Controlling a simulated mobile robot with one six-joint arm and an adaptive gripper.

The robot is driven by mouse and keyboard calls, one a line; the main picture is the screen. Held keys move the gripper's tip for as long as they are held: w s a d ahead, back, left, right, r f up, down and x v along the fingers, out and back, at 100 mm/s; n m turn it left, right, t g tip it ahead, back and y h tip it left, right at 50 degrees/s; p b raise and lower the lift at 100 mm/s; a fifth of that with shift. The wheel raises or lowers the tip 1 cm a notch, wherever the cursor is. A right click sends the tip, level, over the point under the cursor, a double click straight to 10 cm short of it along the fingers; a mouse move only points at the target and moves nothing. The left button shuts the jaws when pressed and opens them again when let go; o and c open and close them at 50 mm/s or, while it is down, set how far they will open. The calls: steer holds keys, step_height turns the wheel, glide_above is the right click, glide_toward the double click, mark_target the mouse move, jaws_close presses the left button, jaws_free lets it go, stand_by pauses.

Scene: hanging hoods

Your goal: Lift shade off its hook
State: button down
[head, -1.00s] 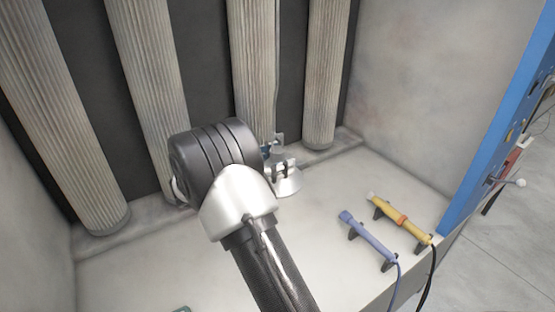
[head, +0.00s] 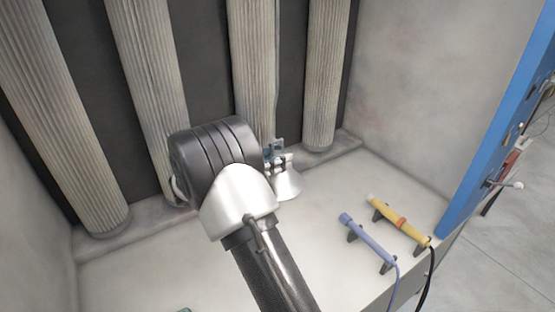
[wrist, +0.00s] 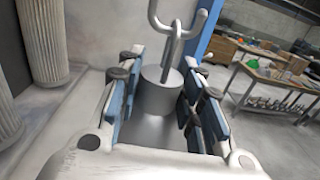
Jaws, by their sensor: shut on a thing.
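The shade is a silvery metal bell. In the head view the shade (head: 284,184) hangs just right of my wrist, above the pale bench floor, with its wide mouth down. In the wrist view the shade's neck (wrist: 160,95) sits between the blue pads of my gripper (wrist: 163,82), which is shut on it. A thin stem rises from the neck to a grey forked hook (wrist: 178,30) above. I cannot tell whether the stem's top bears on the hook. In the head view my gripper (head: 276,158) is partly hidden by my wrist.
Ribbed columns (head: 323,75) line the back wall. A purple tool (head: 366,240) and a yellow tool (head: 398,219) lie on stands to the right. A blue panel edge (head: 500,125) bounds the right side. The wrist view shows a cluttered workbench (wrist: 275,75) far off.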

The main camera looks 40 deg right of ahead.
steer(key=shift+r, duration=0.25)
stand_by(0.3)
